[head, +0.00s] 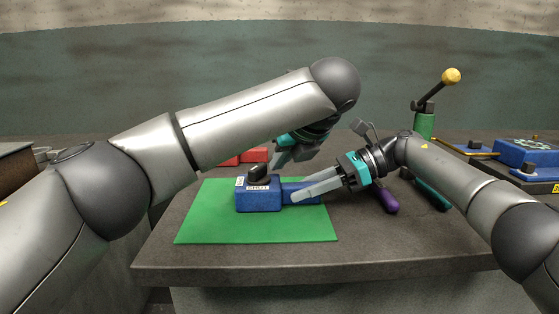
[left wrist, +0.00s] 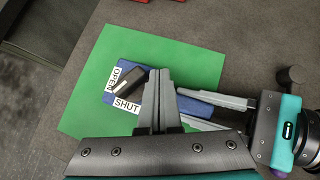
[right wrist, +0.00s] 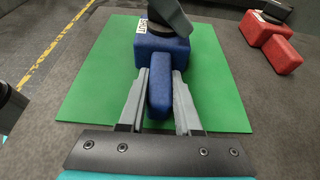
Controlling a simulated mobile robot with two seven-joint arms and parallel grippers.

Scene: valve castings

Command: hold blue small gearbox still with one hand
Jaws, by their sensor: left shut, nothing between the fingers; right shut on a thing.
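The blue small gearbox (head: 258,201) sits on a green mat (head: 200,225), with a black lever on top and OPEN and SHUT labels beside it. It also shows in the left wrist view (left wrist: 122,119) and the right wrist view (right wrist: 150,57). My right gripper (head: 294,198) is shut on the gearbox's narrow blue end, one finger on each side, as the right wrist view (right wrist: 160,78) shows. My left gripper (head: 276,164) is shut and empty above and behind the gearbox; in the left wrist view its fingertips (left wrist: 160,72) cover part of the blue body.
Red castings (head: 254,155) lie behind the mat. A purple-handled tool (head: 388,200) lies right of my right gripper. A green stand with a yellow-knobbed lever (head: 451,76) and a larger blue casting (head: 522,153) stand at the right. The table front is clear.

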